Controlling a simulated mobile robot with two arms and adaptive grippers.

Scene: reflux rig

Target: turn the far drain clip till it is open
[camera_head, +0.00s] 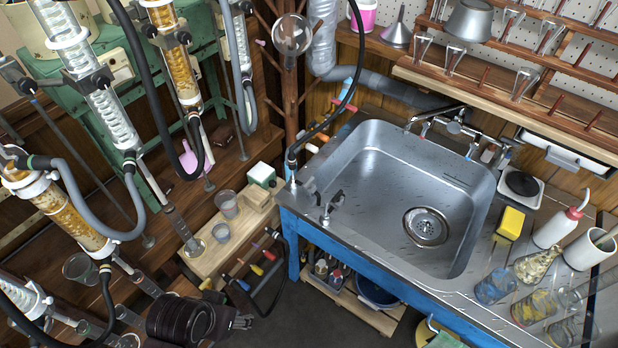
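A dark ribbed wrist and gripper (241,322), which looks like my left one, is at the bottom edge, pointing right over the floor. Its fingertips are small and dark, so I cannot tell whether they are open; nothing clear shows between them. My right gripper is not in view. The reflux rig's glass columns stand at the left: a clear coiled one (95,85), an amber-packed one (172,55) and another amber one (62,215). Hoses and dark clamps hang on them. I cannot make out which small fitting is the far drain clip, or its state.
A steel sink (395,200) on a blue frame fills the middle right. A wooden bench (205,262) with beakers and several coloured handles (257,270) lies between rig and sink. Glassware (495,287) crowds the right corner. Dark floor (300,322) shows below.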

